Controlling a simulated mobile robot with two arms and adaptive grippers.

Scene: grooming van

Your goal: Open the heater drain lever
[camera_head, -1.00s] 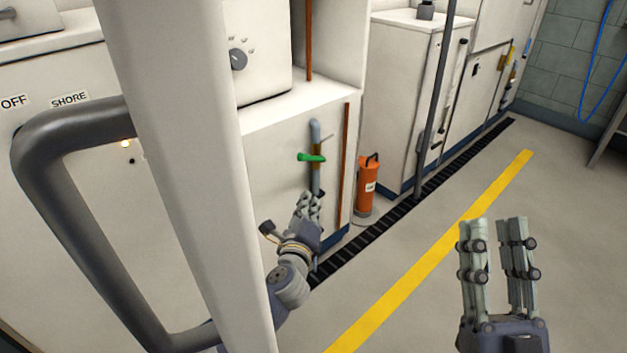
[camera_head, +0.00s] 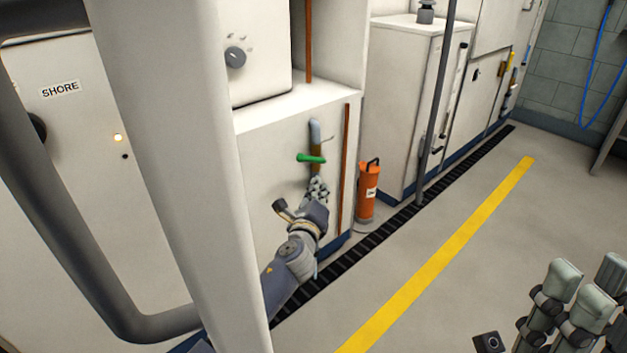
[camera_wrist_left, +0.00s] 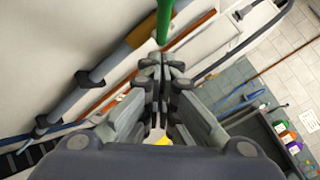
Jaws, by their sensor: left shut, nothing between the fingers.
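The heater drain lever is a green handle (camera_head: 311,158) on a vertical grey pipe (camera_head: 315,128) at the front of the white cabinet. It points left, roughly level. My left gripper (camera_head: 318,186) is shut and empty just below the lever, in front of the pipe, and hides the pipe's lower part. In the left wrist view the green lever (camera_wrist_left: 164,20) lies just past the closed fingertips (camera_wrist_left: 163,62); I cannot tell whether they touch. My right gripper (camera_head: 580,295) is open and empty at the lower right, partly out of frame.
A white post (camera_head: 185,160) and a dark bent rail (camera_head: 75,230) stand close in front on the left. An orange cylinder (camera_head: 367,190) stands right of the cabinet. A black floor grate (camera_head: 400,215) and yellow stripe (camera_head: 450,250) run along open floor.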

